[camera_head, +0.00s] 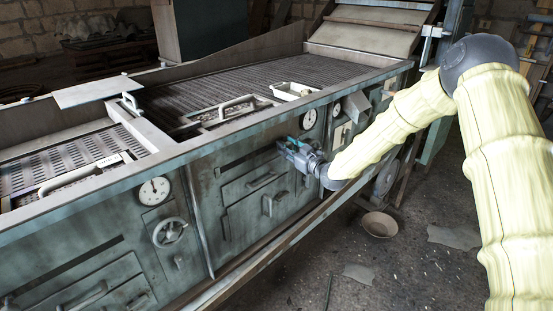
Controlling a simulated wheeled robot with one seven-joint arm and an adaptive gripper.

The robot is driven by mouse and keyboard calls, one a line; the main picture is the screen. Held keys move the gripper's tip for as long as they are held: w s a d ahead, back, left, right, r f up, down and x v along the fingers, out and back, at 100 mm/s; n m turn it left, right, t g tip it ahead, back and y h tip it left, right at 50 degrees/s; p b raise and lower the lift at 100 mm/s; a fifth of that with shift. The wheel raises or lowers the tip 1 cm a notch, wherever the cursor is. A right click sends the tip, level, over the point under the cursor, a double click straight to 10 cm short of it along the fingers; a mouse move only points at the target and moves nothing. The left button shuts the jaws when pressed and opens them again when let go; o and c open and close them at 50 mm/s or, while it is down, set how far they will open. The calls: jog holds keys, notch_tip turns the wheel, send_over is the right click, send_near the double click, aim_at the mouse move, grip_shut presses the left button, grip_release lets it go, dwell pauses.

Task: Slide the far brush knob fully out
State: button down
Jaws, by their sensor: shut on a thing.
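The long grey-green machine (232,205) runs from the lower left to the upper right. My gripper (284,146) is at its front side panel, just below the top rail. Its jaws are shut on a small part there, which I take to be the far brush knob; the fingers hide it. How far the knob stands out from the panel cannot be told. My padded arm reaches in from the right.
Close to my gripper are a round gauge (309,119) and drawer handles (268,205). A second gauge (154,190) and a handwheel (169,233) are further left. A ledge (285,245) runs along the machine's foot. A bowl (379,224) lies on the floor.

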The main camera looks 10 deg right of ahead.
jog(key=shift+w+d, duration=0.4)
jog(key=shift+d, duration=0.2)
jog(key=shift+r, duration=0.15)
jog(key=shift+w+d, duration=0.1)
jog(key=c, duration=1.5)
grip_release()
jog(key=o, duration=0.5)
jog(key=shift+d, duration=0.2)
jog(key=shift+c, duration=0.2)
jog(key=shift+a, duration=0.1)
jog(key=shift+a, duration=0.1)
jog(key=shift+s, duration=0.2)
jog(key=v, duration=1.1)
jog(key=shift+s+d, duration=0.25)
jog(key=shift+d, duration=0.15)
